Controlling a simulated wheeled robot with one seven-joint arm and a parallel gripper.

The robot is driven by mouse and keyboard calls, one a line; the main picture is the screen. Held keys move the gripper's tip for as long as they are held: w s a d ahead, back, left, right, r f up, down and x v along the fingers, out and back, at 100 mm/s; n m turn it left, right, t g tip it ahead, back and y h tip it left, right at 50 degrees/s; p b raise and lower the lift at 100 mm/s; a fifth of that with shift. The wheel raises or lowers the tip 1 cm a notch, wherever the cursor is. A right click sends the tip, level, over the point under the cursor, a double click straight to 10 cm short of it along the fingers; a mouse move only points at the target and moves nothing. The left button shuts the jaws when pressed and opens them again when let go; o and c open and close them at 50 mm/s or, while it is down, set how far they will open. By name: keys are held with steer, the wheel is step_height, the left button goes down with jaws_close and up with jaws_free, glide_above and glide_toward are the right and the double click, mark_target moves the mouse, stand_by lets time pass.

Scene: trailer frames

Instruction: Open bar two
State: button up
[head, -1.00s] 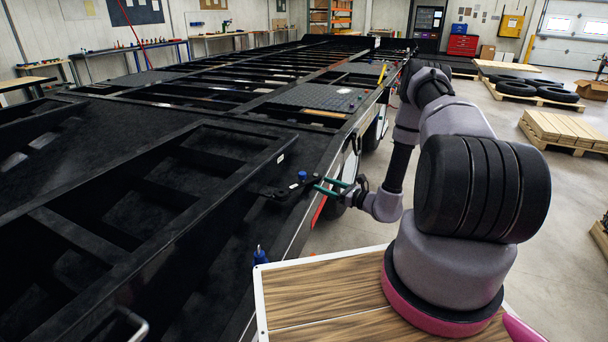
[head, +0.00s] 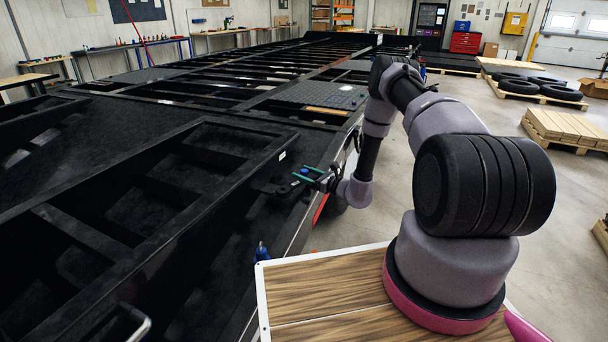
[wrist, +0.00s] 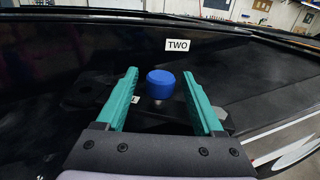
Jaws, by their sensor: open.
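The bar is a dark flat lever (wrist: 88,88) with a round blue knob (wrist: 160,84) standing up on it. A white label reading TWO (wrist: 179,45) is on the black trailer wall behind the knob. My gripper (wrist: 166,95) is open, its two green fingers on either side of the blue knob with gaps on both sides. In the head view my gripper (head: 302,174) is at the trailer's side edge, around the blue knob (head: 304,171). Part of the lever is hidden behind my fingers.
The black trailer (head: 150,130) fills the left and middle. A second blue knob (head: 262,250) stands nearer along its edge. A wood-topped surface (head: 320,300) lies under my arm's base. Pallets with tyres (head: 540,88) and boards (head: 565,127) are at right; floor between is clear.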

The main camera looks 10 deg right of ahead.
jaws_close()
stand_by(1.3)
